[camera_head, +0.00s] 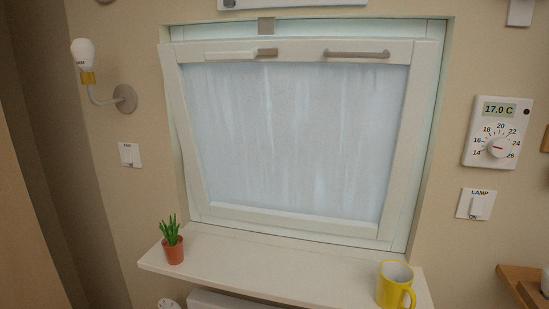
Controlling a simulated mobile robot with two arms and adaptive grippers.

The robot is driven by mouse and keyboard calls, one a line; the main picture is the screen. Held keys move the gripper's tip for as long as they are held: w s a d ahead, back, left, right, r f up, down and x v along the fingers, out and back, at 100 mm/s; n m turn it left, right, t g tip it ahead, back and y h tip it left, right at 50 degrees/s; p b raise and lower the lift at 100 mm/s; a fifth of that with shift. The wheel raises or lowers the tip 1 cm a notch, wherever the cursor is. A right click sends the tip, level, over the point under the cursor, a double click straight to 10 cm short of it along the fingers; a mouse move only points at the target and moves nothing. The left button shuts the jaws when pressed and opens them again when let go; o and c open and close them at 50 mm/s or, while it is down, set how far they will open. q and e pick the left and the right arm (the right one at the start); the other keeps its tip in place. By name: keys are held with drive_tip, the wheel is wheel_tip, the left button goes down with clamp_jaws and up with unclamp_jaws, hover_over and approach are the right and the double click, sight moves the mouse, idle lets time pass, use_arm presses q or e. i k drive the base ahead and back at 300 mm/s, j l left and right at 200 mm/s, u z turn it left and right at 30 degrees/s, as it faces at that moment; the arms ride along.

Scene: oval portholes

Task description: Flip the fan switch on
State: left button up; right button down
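A small white wall switch (129,155) is on the wall to the left of the window, below a wall lamp. Its label is too small to read surely, and I cannot tell its rocker position. A second white switch (476,204) is on the right wall; it is labelled LAMP, with ON at its lower end. Neither of my grippers is in view, and nothing touches either switch.
A tilted-open window (285,140) fills the middle. Its sill (270,265) juts out, with a potted plant (173,248) and a yellow mug (392,287). A wall lamp (88,62) sticks out at left. A thermostat (496,131) and wooden shelf (520,280) are at right.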

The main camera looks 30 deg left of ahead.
sight(128, 153)
drive_tip(key=u, duration=1.9)
